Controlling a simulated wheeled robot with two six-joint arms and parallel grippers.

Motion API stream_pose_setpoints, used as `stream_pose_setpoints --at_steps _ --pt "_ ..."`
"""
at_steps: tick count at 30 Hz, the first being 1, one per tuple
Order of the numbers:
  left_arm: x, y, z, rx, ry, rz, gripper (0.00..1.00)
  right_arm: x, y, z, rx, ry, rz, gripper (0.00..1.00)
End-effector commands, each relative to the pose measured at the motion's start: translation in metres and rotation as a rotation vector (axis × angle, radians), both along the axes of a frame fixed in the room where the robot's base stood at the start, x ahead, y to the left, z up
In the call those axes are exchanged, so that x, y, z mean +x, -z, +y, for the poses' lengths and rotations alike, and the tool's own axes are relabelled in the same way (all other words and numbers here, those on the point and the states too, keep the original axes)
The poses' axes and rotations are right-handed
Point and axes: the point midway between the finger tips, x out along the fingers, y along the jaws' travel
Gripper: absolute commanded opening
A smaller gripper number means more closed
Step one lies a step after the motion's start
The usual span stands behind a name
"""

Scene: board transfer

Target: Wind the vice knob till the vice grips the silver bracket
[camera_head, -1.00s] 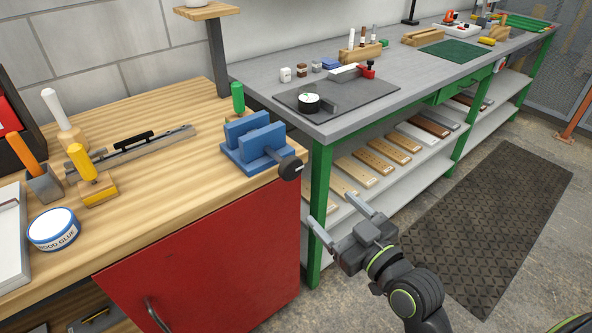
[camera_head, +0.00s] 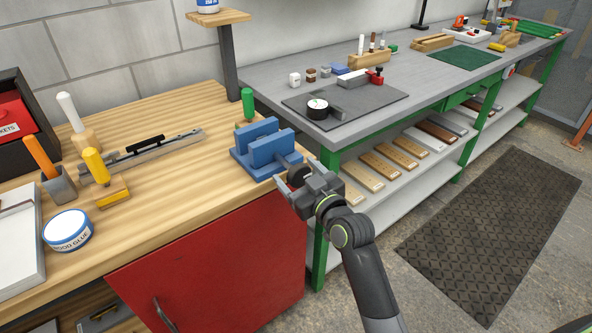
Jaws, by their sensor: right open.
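The blue vice (camera_head: 256,163) sits at the right front corner of the wooden bench, its two upright jaws close together with a narrow gap. I cannot make out a silver bracket between the jaws. The dark round vice knob (camera_head: 297,175) sticks out from the vice toward the bench's right edge. My right gripper (camera_head: 295,175) is open, with its fingers on either side of the knob; whether they touch it I cannot tell. The gripper hides part of the knob. My left gripper is not in view.
A green-handled tool (camera_head: 248,103) stands just behind the vice. A grey bar clamp (camera_head: 152,154), a yellow-handled tool (camera_head: 94,165) and a glue tin (camera_head: 68,230) are to the left. A grey workbench (camera_head: 400,82) with a dark mat stands to the right.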

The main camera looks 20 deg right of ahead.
Motion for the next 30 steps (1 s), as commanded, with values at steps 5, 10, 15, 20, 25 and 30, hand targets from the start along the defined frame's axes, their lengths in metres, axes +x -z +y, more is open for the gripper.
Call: stream_pose_setpoints --at_steps 5,10,15,20,25,30 --pt "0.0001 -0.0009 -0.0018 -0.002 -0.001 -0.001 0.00 0.0084 0.0000 0.0024 0.001 0.000 0.001 0.74" --pt "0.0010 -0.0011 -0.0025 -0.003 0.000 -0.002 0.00 0.0090 0.0002 0.0026 0.001 0.000 0.001 0.74" --pt "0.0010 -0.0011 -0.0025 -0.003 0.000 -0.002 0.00 0.0088 0.0001 0.0024 0.001 0.000 0.000 0.64" --pt "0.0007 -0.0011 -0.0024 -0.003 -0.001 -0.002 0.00 0.0087 0.0002 0.0024 0.000 0.000 0.000 0.43" --pt "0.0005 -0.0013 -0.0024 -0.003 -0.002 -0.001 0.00 0.0086 -0.0001 0.0022 0.001 0.000 0.000 0.31" --pt "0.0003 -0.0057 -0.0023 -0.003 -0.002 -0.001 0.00 0.0087 -0.0012 0.0022 0.024 0.000 0.009 0.31"
